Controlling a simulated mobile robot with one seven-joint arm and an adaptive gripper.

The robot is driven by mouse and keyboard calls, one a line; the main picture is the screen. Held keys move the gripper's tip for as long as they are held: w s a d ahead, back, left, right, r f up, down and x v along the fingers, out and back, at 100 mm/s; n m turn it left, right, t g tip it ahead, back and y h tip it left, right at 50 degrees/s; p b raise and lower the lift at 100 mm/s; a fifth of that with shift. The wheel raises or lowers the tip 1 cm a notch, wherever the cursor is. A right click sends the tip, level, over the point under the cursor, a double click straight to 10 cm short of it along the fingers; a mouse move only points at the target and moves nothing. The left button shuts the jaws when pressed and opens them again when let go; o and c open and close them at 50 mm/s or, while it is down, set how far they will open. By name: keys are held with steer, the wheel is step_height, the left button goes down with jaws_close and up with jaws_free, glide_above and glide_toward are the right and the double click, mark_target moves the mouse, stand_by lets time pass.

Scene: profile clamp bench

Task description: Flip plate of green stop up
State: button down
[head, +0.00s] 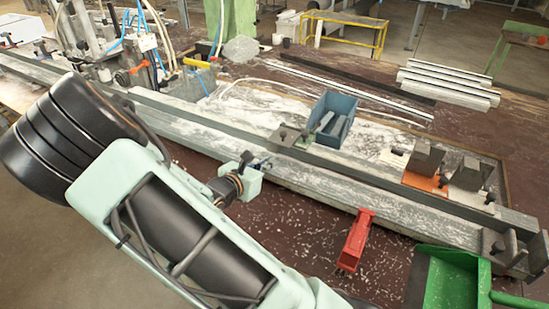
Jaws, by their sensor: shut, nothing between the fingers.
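The green stop (304,141) is a small part with a dark block and knob at the long grey rail, just left of the blue bin. Its plate looks low and flat, but it is too small to tell its exact tilt. My large pale arm covers the lower left and hides part of the wrist and rail.
A blue bin (331,117) with grey pieces stands behind the rail. An orange stop (427,182) with dark blocks is at the right. A red tool (356,240) and a green dustpan (447,282) lie in front. White profiles (448,88) lie at the back right.

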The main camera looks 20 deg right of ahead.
steer(key=x, duration=0.9)
steer(key=shift+r+p, duration=0.1)
steer(key=shift+p, duration=0.2)
